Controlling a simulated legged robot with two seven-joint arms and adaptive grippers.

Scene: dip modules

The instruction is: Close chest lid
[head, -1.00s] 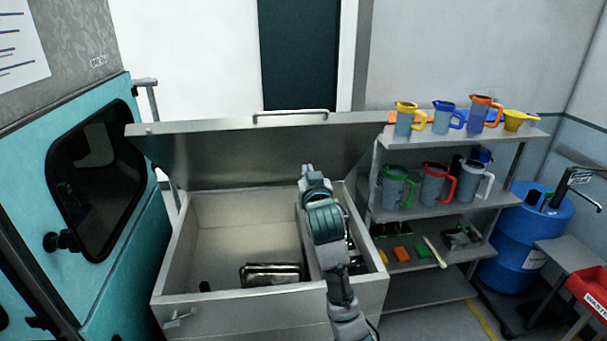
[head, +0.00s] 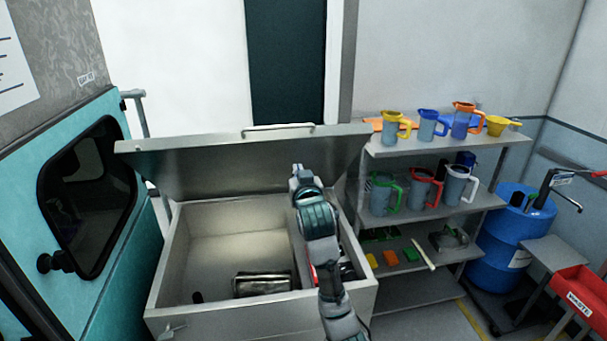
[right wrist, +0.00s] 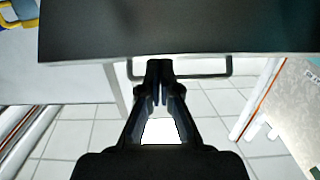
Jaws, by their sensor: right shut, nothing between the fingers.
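The grey metal chest (head: 160,300) stands open in the middle of the head view. Its lid (head: 220,165) is raised and tilted at the back, with a bar handle (head: 278,128) on its upper edge. My right gripper (head: 301,172) is shut and empty, in front of the lid's inner face. In the right wrist view the shut fingers (right wrist: 158,75) point toward the edge of the dark lid panel (right wrist: 180,30), and the lid handle (right wrist: 205,76) shows just past it. I cannot tell whether the fingers touch the lid. My left gripper is out of view.
A metal box (head: 262,284) lies inside the chest. A shelf (head: 440,142) with several jugs stands right of the chest, beside a blue barrel (head: 505,245). A teal door with a dark window (head: 85,200) stands close on the left.

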